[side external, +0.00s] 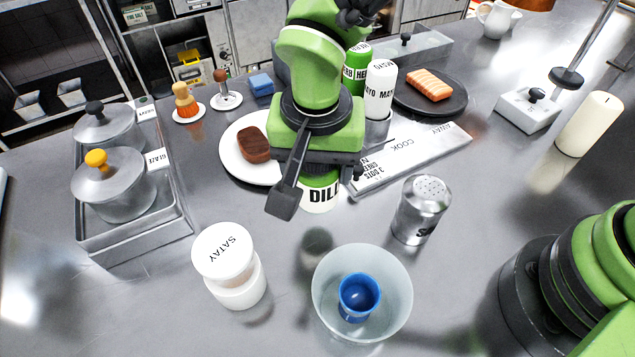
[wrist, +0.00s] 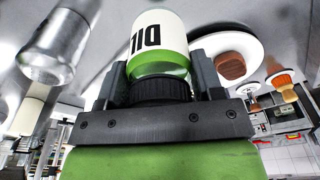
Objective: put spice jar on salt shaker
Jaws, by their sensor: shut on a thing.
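The spice jar (side external: 321,194) has a white label reading DILL and a green band. It hangs upright below my gripper (side external: 318,178), apart from the salt shaker. In the wrist view the jar (wrist: 158,45) sits between the two fingers of my gripper (wrist: 162,82), which are shut on it near its black ribbed lid. The salt shaker (side external: 420,212) is a metal cylinder with a perforated top, upright on the counter to the right of the jar and nearer the camera. It also shows in the wrist view (wrist: 58,52) at the upper left. Its label is mostly hidden.
A white SATAY jar (side external: 236,275) and a clear tub (side external: 330,290) holding a blue cup (side external: 359,296) stand in front. A white plate (side external: 232,168) with a brown patty lies behind left. A COOK ticket board (side external: 435,152) lies behind the shaker. Metal pots stand left.

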